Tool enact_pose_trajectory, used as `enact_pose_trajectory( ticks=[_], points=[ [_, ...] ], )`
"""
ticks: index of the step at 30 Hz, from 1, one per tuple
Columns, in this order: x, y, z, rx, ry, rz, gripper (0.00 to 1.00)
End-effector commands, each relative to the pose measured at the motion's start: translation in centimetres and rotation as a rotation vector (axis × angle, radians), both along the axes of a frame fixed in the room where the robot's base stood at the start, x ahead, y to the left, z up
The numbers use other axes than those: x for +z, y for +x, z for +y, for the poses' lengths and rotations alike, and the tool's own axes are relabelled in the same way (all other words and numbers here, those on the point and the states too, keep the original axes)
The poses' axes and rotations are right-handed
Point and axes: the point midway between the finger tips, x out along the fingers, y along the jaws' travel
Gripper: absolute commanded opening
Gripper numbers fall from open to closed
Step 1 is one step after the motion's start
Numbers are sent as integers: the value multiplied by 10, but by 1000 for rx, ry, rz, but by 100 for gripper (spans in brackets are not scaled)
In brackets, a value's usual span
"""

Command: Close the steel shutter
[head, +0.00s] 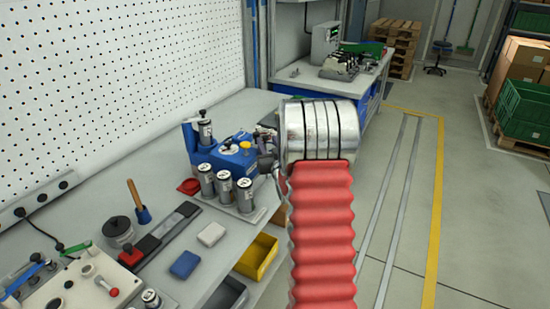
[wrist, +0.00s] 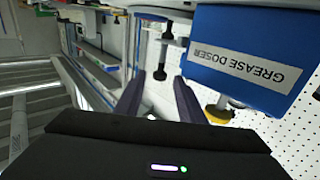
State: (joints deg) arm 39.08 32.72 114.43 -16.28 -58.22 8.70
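I cannot make out a steel shutter for certain in either view. The blue grease doser (head: 235,158) stands on the bench, left of my arm in the head view. In the wrist view its labelled blue box (wrist: 245,65) appears upside down at the upper right. A dark rod with a black knob (wrist: 160,75) shows beside that box. My gripper (wrist: 160,92) is open, its two dark fingers apart with nothing visibly held. The knob appears between the fingertips in the picture; its depth is unclear. In the head view my arm mostly hides the gripper.
Several labelled metal cylinders (head: 225,187) stand in front of the doser. A red round piece (head: 189,186), a blue block (head: 185,264) and a white block (head: 211,234) lie on the bench. A yellow bin (head: 257,257) sits below.

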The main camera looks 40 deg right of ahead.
Motion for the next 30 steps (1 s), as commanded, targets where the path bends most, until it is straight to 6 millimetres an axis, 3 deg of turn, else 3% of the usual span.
enact_pose_trajectory(
  ticks=[18,30],
  points=[
    [-1,-80,38,-1,2,1,36],
    [-1,-87,41,0,1,0,36]
  ],
)
